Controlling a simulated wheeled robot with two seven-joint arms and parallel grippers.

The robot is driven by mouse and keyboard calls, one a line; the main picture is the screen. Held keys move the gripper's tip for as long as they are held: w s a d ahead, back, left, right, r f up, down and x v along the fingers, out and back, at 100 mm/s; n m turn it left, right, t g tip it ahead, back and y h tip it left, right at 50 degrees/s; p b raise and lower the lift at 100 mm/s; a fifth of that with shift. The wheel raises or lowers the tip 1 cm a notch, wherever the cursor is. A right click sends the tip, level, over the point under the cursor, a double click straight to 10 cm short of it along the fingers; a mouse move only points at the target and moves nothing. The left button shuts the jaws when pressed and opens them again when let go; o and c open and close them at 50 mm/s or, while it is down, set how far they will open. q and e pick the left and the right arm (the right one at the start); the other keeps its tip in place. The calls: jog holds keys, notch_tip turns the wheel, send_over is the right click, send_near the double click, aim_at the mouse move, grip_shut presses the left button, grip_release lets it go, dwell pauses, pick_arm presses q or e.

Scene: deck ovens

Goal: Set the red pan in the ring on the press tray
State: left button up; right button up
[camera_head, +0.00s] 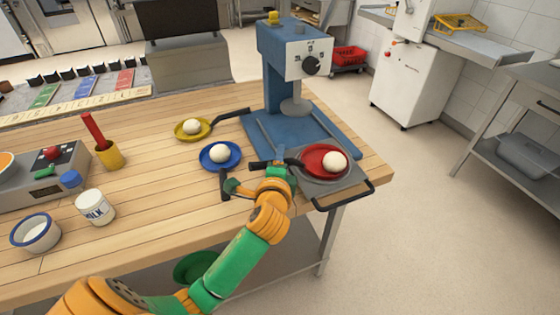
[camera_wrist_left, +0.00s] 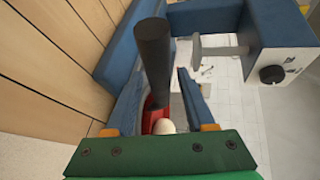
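The red pan (camera_head: 310,153) with a white dough ball (camera_head: 335,162) sits over the grey press tray (camera_head: 345,186) at the table's right corner. I cannot tell whether it is seated, as the pan hides the ring. Its black handle (camera_head: 262,164) points left. My left gripper (camera_head: 277,170) is at the handle. In the left wrist view the dark handle (camera_wrist_left: 154,60) stands between the spread fingers, with a gap on the right side; the red pan (camera_wrist_left: 152,117) and dough show beyond. My right gripper is not in view.
The blue press (camera_head: 285,70) stands just behind the tray. A blue pan (camera_head: 205,163) and a yellow pan (camera_head: 180,131), each with dough, lie to the left. A milk jar (camera_head: 95,207), bowl (camera_head: 35,246) and yellow cup (camera_head: 108,155) stand further left.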

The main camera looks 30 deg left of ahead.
pick_arm(q)
jog(key=shift+r, duration=0.2)
jog(key=p+v, duration=0.3)
jog(key=v, duration=0.9)
jog(key=shift+f, duration=0.1)
